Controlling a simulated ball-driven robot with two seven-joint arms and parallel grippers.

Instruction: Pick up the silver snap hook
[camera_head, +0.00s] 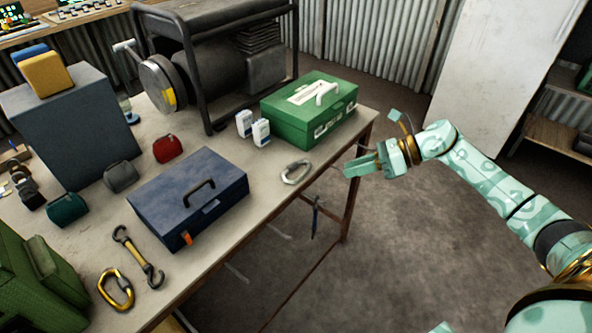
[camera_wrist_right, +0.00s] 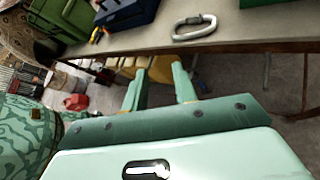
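The silver snap hook (camera_head: 296,172) lies flat on the workbench near its front edge, in front of the green metal box. It also shows near the top of the right wrist view (camera_wrist_right: 195,28), on the bench top. My right gripper (camera_head: 358,164) is off the bench's front edge, to the right of the hook and apart from it. In the right wrist view its two fingers (camera_wrist_right: 159,78) stand apart with nothing between them. My left gripper is not in view.
The workbench (camera_head: 255,200) holds a green metal box (camera_head: 310,105), a blue toolbox (camera_head: 188,195) left of the hook, two small white boxes (camera_head: 253,129), a generator (camera_head: 215,60), a gold carabiner (camera_head: 116,290) and several small cases. Bare bench top surrounds the hook. Open floor lies in front.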

